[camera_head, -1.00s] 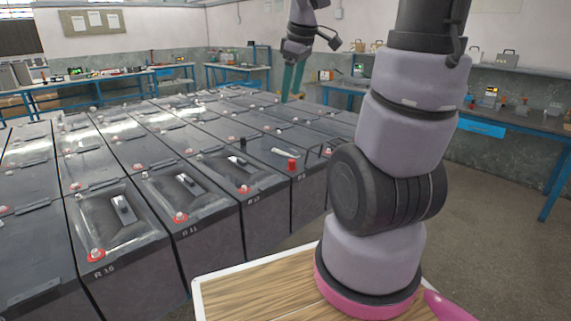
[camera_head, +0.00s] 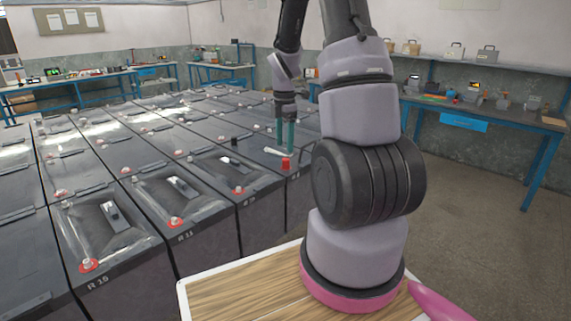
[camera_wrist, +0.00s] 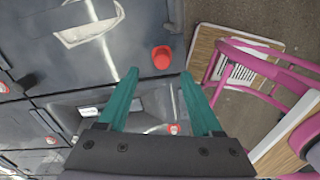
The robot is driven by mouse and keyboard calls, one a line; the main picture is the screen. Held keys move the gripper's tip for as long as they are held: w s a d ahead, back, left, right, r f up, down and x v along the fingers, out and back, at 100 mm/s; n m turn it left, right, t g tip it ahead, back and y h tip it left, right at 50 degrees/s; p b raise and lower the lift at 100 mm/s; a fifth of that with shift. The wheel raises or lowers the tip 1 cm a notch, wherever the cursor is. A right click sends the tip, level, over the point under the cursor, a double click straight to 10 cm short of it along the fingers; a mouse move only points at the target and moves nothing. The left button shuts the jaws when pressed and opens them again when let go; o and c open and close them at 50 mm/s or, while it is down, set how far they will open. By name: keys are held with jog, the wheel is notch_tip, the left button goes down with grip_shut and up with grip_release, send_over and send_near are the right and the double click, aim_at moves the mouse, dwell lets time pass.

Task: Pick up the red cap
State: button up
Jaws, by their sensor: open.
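The red cap (camera_head: 286,163) stands on top of a dark battery near the front right corner of the rows. In the wrist view the red cap (camera_wrist: 161,57) sits on the battery top, a little beyond the fingertips and roughly centred between them. My gripper (camera_head: 285,138) has teal fingers pointing down, just above and behind the cap in the head view. In the wrist view my gripper (camera_wrist: 157,80) is open with nothing between its fingers.
Rows of dark batteries (camera_head: 180,232) fill the left and middle. Blue workbenches (camera_head: 465,120) line the walls. Open floor (camera_head: 470,230) lies to the right.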

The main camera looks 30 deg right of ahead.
aim_at(286, 159)
notch_tip(286, 159, down, 5)
jog(key=shift+s+d+f, duration=0.1)
jog(key=shift+s+f, duration=0.05)
grip_shut()
